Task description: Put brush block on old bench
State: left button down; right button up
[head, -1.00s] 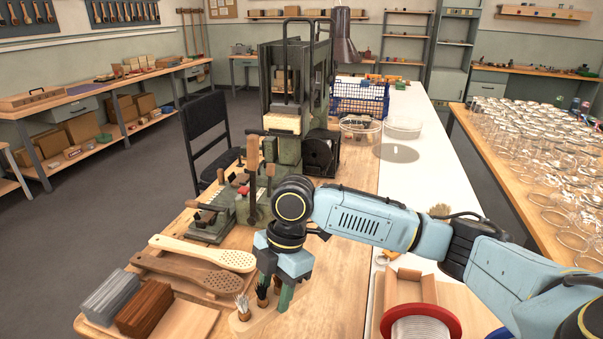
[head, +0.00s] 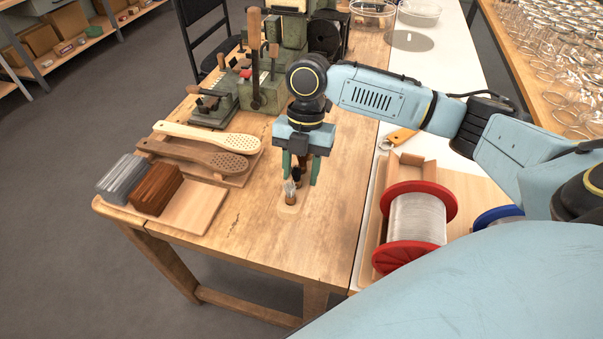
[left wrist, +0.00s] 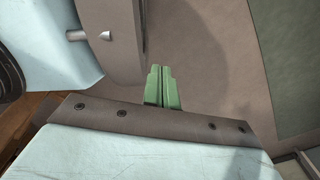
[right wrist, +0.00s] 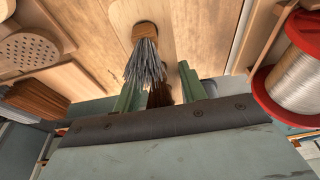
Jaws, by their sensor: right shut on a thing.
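The brush block (head: 288,211) is a small pale wooden base with brushes standing in it. It appears to rest on the worn wooden bench (head: 250,235), near its front right. A grey-bristled brush stands at its near end and shows large in the right wrist view (right wrist: 145,60). My right gripper (head: 301,172) points down over the block, its green fingers (right wrist: 161,92) on either side of a dark-bristled brush (right wrist: 160,93). The fingers hide the block's far part. My left gripper (left wrist: 162,90) has its green fingers together and empty; it is out of the head view.
Two perforated wooden paddles (head: 205,148) and grey and brown bristle bundles (head: 155,190) lie left on boards. Green machines stand behind. A wire spool with red flanges (head: 415,228) stands at the right on a white table. Bench front is clear.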

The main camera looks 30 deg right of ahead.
aim_at(301, 192)
notch_tip(301, 192, down, 4)
jog(key=shift+r+b, duration=0.2)
jog(key=shift+b, duration=0.1)
notch_tip(301, 192, down, 4)
jog(key=shift+r+b, duration=0.1)
jog(key=shift+b, duration=0.35)
jog(key=shift+f, duration=0.25)
jog(key=o, duration=1)
pick_arm(q)
jog(key=shift+a+f, duration=0.85)
jog(key=shift+a, duration=0.15)
jog(key=shift+d, duration=0.1)
